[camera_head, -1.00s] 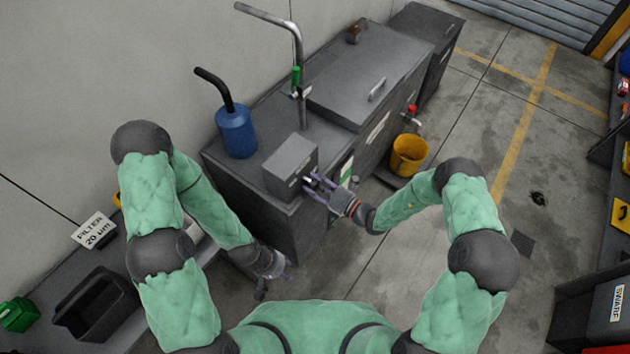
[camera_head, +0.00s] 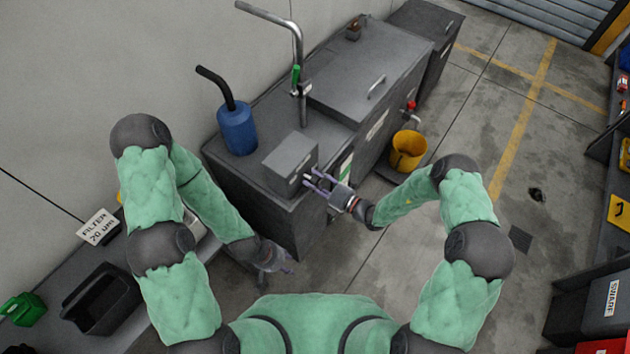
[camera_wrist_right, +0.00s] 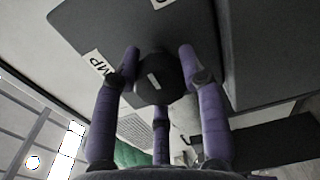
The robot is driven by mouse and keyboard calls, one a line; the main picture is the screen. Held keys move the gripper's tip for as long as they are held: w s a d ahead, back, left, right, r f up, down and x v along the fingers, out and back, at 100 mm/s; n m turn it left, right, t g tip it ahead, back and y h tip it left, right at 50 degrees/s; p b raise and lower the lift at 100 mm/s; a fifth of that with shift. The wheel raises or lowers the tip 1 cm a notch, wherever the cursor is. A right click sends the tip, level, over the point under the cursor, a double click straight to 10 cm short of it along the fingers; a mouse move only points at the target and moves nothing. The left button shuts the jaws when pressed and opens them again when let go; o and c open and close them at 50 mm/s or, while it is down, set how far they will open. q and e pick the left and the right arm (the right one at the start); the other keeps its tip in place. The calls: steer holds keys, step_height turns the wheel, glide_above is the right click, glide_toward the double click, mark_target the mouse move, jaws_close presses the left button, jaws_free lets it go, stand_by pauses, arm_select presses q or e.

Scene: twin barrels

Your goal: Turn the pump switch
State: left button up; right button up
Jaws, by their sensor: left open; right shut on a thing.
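The pump switch is a dark round knob (camera_wrist_right: 157,84) with a short white mark, slightly tilted in the right wrist view. It sits on the face of a grey box (camera_head: 289,158) on the cabinet top. A label ending in "MP" (camera_wrist_right: 98,64) is beside the knob. My right gripper (camera_head: 312,180) is at the box's right-hand face, its purple fingers shut around the knob; it also shows in the right wrist view (camera_wrist_right: 160,75). The knob is too small to make out in the head view. My left gripper (camera_head: 280,264) is open and empty, low in front of the cabinet.
On the cabinet (camera_head: 268,220) stand a blue container (camera_head: 237,130) and a bent grey pipe (camera_head: 299,60) with a green handle. A yellow bucket (camera_head: 408,150) stands under a red-handled tap (camera_head: 411,106). A bench with a black bin (camera_head: 103,300) is at left.

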steer(key=shift+w+d+r, duration=0.2)
steer(key=shift+w, duration=0.1)
steer(key=o, duration=1.2)
steer(key=shift+c, duration=0.2)
steer(key=shift+s+f, duration=0.1)
steer(key=shift+f, duration=0.05)
steer(key=shift+a, duration=0.1)
steer(key=shift+s, duration=0.1)
steer(key=v, duration=1.2)
